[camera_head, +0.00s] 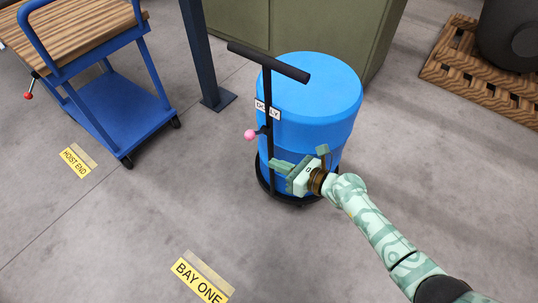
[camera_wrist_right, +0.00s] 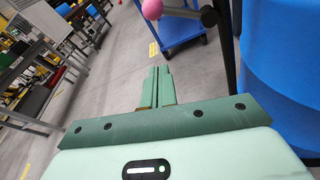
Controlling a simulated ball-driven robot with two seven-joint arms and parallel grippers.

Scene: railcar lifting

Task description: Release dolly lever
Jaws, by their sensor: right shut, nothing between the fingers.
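The dolly has a black upright post with a T-handle (camera_head: 268,62), a "DOLLY" label (camera_head: 266,108) and a round black base (camera_head: 296,199). A blue drum (camera_head: 318,95) stands on it. The dolly lever ends in a pink ball (camera_head: 250,134) that sticks out left of the post; the ball also shows at the top of the right wrist view (camera_wrist_right: 152,9). My right gripper (camera_head: 275,166) is below and to the right of the ball in the head view, close to the post and drum. Its fingers (camera_wrist_right: 158,72) are shut and empty, apart from the ball. My left gripper is not in view.
A blue cart (camera_head: 115,105) with a wooden top and a red-knobbed lever (camera_head: 29,95) stands at left. A dark post (camera_head: 201,50) and green cabinet (camera_head: 330,25) are behind the drum. A wooden pallet (camera_head: 470,75) lies at right. The front floor is clear.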

